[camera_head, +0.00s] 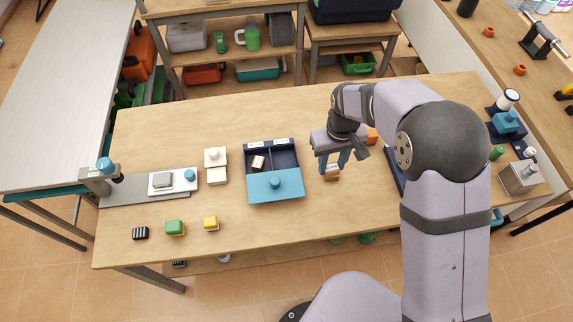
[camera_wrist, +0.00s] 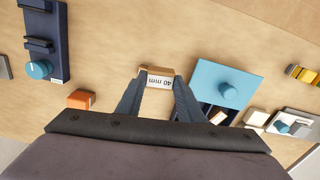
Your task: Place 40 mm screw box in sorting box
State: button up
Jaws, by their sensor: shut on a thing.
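My gripper (camera_head: 331,168) is shut on the 40 mm screw box (camera_head: 332,175), a small brown box with a white label. In the wrist view, the screw box (camera_wrist: 157,78) sits between the fingertips, its "40 mm" label readable. I cannot tell whether it touches the table. The sorting box (camera_head: 286,149) stands to the left of my gripper in the head view. It is dark blue, with a light blue lid (camera_head: 262,188) over its front part. Its back left compartment holds another small box (camera_head: 258,162); the visible back right compartment looks empty.
An orange block (camera_wrist: 81,99) lies near my gripper. A white block pair (camera_head: 215,165) and a scale (camera_head: 172,182) stand left of the sorting box. Green (camera_head: 175,228) and yellow (camera_head: 211,223) blocks lie at the front. The table between gripper and sorting box is clear.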

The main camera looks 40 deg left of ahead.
jog(key=w+a+n+b, duration=0.1)
jog(key=a+n+b, duration=0.25)
jog(key=a, duration=0.55)
jog(key=n+b, duration=0.3)
jog(key=n, duration=0.1)
send_near(284, 163)
jog(key=shift+f+p, duration=1.05)
jog(key=shift+f, duration=1.5)
jog(key=shift+f, duration=0.15)
jog(key=o, duration=0.7)
jog(key=shift+o, duration=0.6)
notch_tip(284, 163, up, 12)
jog(key=b, duration=0.2)
